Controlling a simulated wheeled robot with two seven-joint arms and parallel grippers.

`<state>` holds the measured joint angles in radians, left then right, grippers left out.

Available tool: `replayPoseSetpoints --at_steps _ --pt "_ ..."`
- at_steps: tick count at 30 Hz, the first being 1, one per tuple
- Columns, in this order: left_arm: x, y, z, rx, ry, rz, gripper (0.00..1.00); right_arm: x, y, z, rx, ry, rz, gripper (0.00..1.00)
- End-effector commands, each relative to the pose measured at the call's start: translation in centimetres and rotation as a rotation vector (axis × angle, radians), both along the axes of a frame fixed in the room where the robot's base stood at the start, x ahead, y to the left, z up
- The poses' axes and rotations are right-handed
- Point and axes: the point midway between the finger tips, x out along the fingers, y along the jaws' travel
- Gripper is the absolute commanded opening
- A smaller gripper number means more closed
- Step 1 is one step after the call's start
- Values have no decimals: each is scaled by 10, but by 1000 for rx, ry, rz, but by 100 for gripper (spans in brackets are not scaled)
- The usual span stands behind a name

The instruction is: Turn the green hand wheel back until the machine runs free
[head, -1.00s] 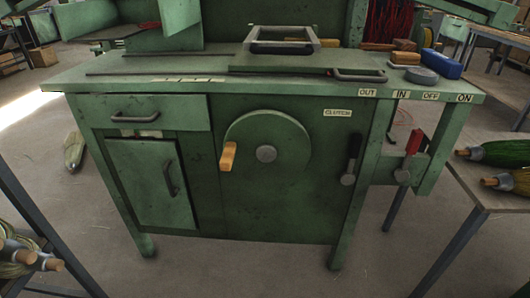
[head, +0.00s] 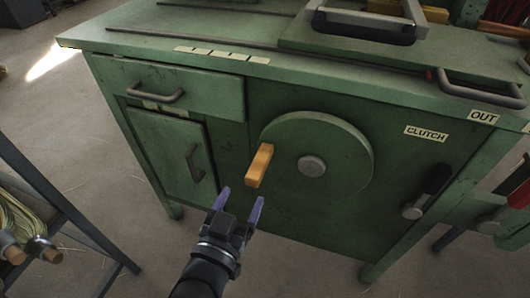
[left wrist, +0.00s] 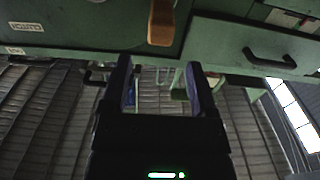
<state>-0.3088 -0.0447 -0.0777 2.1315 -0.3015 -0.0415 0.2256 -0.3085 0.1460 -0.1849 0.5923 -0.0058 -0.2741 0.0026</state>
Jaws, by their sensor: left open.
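The green hand wheel (head: 335,150) is a round disc on the front panel of the green machine, with a grey hub (head: 311,166) at its middle. Its wooden handle (head: 259,166) sits at the wheel's left edge, pointing outward. The handle also shows at the top of the left wrist view (left wrist: 161,20). My left gripper (head: 241,200) is open and empty, just below the handle and apart from it. In the left wrist view its two fingers (left wrist: 160,85) stand spread with nothing between them. My right gripper is not in view.
A drawer (head: 175,90) and a cupboard door (head: 173,152) are left of the wheel.

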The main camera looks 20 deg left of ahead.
Motion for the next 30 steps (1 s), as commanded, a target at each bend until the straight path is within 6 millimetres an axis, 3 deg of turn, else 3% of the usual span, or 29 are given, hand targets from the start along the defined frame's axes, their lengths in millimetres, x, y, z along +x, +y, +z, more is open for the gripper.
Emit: replayPoseSetpoints --at_steps 6,12,22,23,30 --pt "50 -2 -7 2 3 -2 76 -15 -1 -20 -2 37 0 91" --pt "79 -3 -6 2 5 -3 76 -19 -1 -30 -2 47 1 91" --pt "87 -3 -3 1 6 -2 76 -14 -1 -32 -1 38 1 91" --pt "87 -3 -3 1 6 -2 74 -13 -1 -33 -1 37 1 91" --pt "86 -3 -3 1 6 -2 24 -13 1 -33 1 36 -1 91"
